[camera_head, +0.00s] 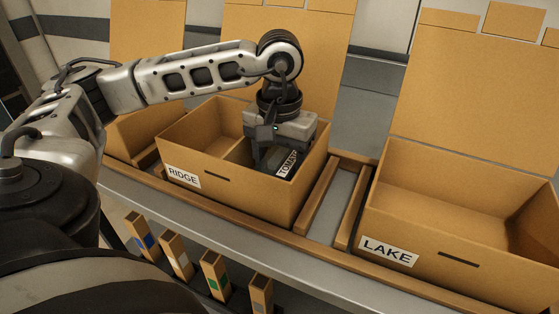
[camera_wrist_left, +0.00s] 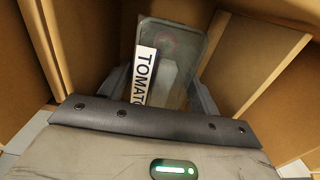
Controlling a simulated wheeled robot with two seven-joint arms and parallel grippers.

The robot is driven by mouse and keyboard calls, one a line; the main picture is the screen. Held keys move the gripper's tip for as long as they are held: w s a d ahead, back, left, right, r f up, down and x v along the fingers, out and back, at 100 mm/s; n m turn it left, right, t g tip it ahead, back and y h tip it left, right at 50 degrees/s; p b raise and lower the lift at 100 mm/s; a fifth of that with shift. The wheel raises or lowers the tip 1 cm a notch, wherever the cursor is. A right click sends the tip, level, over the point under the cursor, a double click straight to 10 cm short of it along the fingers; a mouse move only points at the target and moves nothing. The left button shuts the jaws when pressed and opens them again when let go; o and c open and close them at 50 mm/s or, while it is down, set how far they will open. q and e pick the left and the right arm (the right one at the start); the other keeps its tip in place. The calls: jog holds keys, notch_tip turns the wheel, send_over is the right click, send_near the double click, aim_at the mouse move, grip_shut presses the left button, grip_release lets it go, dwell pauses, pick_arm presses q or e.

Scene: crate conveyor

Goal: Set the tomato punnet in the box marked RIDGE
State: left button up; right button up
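The RIDGE box (camera_head: 238,190) is an open cardboard box on the conveyor, with its name on a white label on the front wall. My left gripper (camera_head: 268,158) reaches down into its right part. The tomato punnet (camera_head: 270,168), a dark see-through tray with a white TOMATO label, is at the gripper inside the box walls. In the left wrist view the punnet (camera_wrist_left: 185,60) sits between the two fingers, which appear to press on its sides. Whether its underside touches the box floor is hidden. My right gripper is not in view.
The LAKE box (camera_head: 430,268) stands open and empty at the right. Wooden rails (camera_head: 318,195) separate the boxes. Another open box (camera_head: 135,132) is partly hidden behind my left arm. Several small colour-marked card holders (camera_head: 215,275) hang below the conveyor's front edge.

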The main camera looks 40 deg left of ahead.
aim_at(280, 152)
pick_arm(q)
jog(key=shift+r, duration=0.1)
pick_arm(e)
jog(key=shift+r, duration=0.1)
pick_arm(q)
jog(key=shift+r, duration=0.2)
notch_tip(280, 152, up, 12)
jog(key=shift+f+p, duration=0.1)
jog(key=shift+p, duration=0.95)
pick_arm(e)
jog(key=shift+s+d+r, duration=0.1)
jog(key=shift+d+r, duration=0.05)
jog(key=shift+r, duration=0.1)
